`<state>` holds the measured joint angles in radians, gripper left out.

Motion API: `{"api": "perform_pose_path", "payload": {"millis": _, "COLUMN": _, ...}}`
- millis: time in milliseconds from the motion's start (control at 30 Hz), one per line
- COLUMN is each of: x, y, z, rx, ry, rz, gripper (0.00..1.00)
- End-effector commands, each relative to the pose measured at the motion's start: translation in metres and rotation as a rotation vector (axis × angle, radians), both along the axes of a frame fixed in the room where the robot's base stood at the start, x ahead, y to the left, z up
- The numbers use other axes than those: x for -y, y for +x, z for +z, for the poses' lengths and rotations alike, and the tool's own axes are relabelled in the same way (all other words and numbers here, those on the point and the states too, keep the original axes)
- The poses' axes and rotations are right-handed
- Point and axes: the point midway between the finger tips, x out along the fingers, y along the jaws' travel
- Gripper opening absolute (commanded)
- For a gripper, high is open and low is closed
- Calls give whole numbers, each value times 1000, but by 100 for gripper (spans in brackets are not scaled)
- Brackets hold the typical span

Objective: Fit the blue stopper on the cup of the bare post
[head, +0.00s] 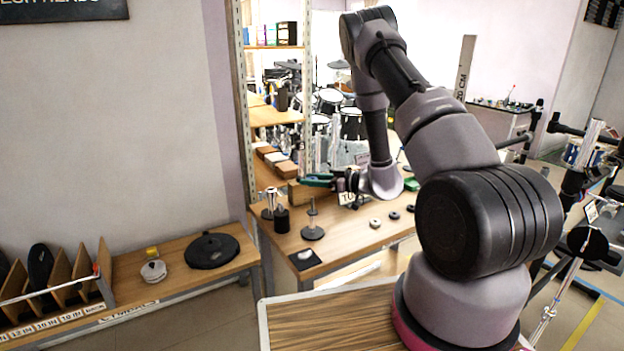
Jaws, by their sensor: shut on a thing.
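My gripper (343,184) is at the end of my arm, over the back of the wooden workbench, pointing left. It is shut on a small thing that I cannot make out. No blue stopper can be told apart in this view. A slim bare post (312,218) stands upright on a round dark base on the bench, below and left of my gripper and apart from it. Its cup is too small to see clearly. Another post (270,201) with a silver upper part stands farther left, beside a black cylinder (282,219).
The workbench (345,240) holds a dark square pad with a white round piece (305,255) at its front left. Several small rings (375,223) lie to the right. A dark green thing (318,180) is near my gripper. A lower shelf (170,285) holds a black disc (211,250).

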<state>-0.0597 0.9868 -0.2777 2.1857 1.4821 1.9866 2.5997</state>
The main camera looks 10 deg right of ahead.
Motion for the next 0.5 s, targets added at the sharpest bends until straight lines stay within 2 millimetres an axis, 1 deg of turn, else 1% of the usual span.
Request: {"api": "perform_pose_path", "payload": {"millis": 500, "x": 0, "y": 0, "z": -32, "rx": -1, "ry": 1, "rz": -1, "gripper": 0}}
